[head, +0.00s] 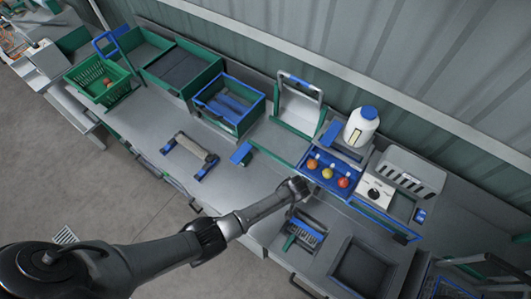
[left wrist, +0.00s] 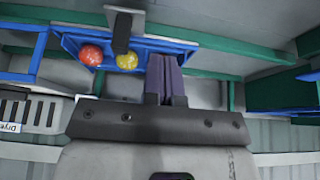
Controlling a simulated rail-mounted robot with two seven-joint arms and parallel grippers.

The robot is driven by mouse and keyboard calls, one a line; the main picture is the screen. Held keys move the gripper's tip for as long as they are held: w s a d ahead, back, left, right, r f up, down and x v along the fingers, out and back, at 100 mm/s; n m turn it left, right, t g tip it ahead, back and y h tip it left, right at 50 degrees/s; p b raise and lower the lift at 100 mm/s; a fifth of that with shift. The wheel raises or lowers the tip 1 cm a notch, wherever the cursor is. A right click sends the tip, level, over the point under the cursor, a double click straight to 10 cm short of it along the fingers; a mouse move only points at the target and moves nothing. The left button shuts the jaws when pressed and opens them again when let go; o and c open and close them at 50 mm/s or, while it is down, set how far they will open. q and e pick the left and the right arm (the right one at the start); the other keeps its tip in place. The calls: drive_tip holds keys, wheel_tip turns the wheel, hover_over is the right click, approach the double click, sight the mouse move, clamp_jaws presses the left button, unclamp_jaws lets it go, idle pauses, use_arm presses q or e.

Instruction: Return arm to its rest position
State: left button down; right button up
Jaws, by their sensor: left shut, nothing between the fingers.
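My left arm comes in from the lower left in the head view. Its gripper (head: 302,186) hangs over the bench, just left of a blue tray (head: 318,184). In the left wrist view the gripper's fingers (left wrist: 165,78) are together, with nothing seen between them. The tray holds an orange tomato (head: 312,163), a yellow one (head: 327,173) and a red one (head: 343,182). The red (left wrist: 91,55) and yellow (left wrist: 127,60) tomatoes show in the left wrist view, apart from the fingers. My right gripper is in neither view.
A white bottle with a blue cap (head: 360,126) stands behind the tray. A white dial box (head: 374,192) and a white slotted crate (head: 411,172) are to its right. A green basket (head: 98,80) stands far left. The bench left of my gripper has bare room.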

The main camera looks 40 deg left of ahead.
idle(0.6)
use_arm(q)
drive_tip(key=s+a+r+m+t, duration=0.1)
drive_tip(key=s+r+m, duration=0.1)
drive_tip(key=r, duration=1)
drive_tip(key=s+a+r+m+t, duration=0.1)
drive_tip(key=r, duration=1.1)
drive_tip(key=s+a+r, duration=0.1)
drive_tip(key=s+a, duration=0.2)
drive_tip(key=s, duration=0.5)
drive_tip(key=s+a+r, duration=0.2)
drive_tip(key=s+a, duration=0.2)
drive_tip(key=s, duration=0.4)
drive_tip(key=s+a+f+g, duration=0.1)
drive_tip(key=s+f, duration=0.3)
drive_tip(key=s, duration=0.3)
drive_tip(key=s+f+n+g, duration=0.1)
drive_tip(key=s+f+g, duration=0.1)
drive_tip(key=s+f, duration=0.2)
drive_tip(key=s, duration=0.3)
drive_tip(key=shift+s+a+f+g, duration=0.3)
drive_tip(key=shift+a+f, duration=0.05)
drive_tip(key=shift+f, duration=0.05)
